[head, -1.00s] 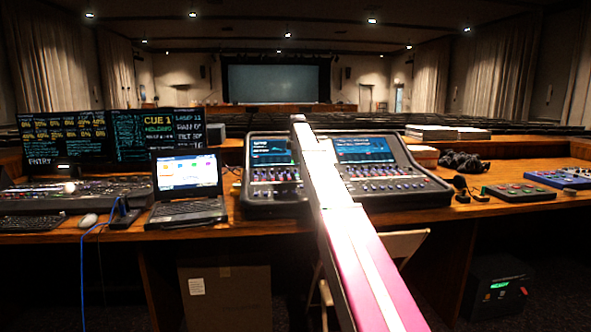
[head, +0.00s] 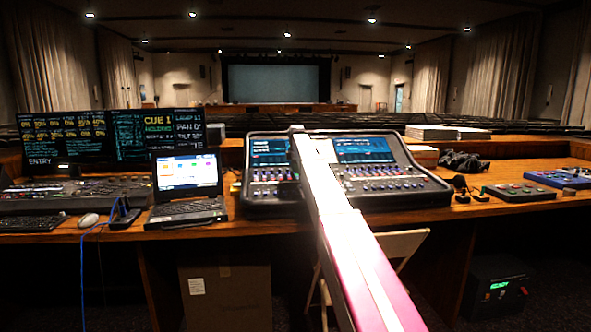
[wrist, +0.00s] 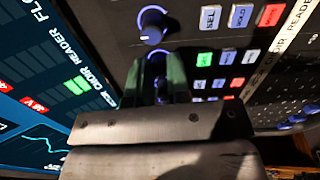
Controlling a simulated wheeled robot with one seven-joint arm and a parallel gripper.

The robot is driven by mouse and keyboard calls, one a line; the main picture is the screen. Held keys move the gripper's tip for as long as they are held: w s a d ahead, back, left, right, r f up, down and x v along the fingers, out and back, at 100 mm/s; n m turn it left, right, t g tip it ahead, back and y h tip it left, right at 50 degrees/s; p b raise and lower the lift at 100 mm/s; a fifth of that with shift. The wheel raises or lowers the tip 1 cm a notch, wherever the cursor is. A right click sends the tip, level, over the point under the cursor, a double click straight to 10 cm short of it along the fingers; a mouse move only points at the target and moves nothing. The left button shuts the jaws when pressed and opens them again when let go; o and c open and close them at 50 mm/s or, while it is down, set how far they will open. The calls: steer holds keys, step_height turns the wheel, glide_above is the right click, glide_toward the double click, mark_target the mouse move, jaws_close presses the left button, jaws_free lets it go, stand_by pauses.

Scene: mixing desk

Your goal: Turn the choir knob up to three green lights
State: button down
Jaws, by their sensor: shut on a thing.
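The mixing desk (head: 437,195) has two lit screens over rows of knobs. In the wrist view my gripper (wrist: 157,84) is shut on a small blue-lit knob (wrist: 156,58), with a dark finger on each side. Most of this knob is hidden by the fingers. The choir label (wrist: 90,79) on the screen lies just left of the fingers. A green patch (wrist: 76,85) shows near that label, but I cannot count separate lights in it. In the head view my arm hides the gripper and the held knob.
Another blue-ringed knob (wrist: 151,25) sits close to the fingers. Lit buttons (wrist: 241,17) fill the panel to the right. In the head view a laptop (head: 187,190) stands left of the desk, and stacked papers (head: 432,132) lie behind it at the right.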

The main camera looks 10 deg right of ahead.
steer(key=shift+m, duration=0.3)
steer(key=shift+m, duration=2.6)
steer(key=c, duration=1.1)
jaws_free()
steer(key=r, duration=0.3)
steer(key=s+r, duration=0.1)
steer(key=r, duration=0.6)
steer(key=shift+s+a+r, duration=0.1)
steer(key=shift+s+r, duration=0.1)
steer(key=shift+r, duration=0.15)
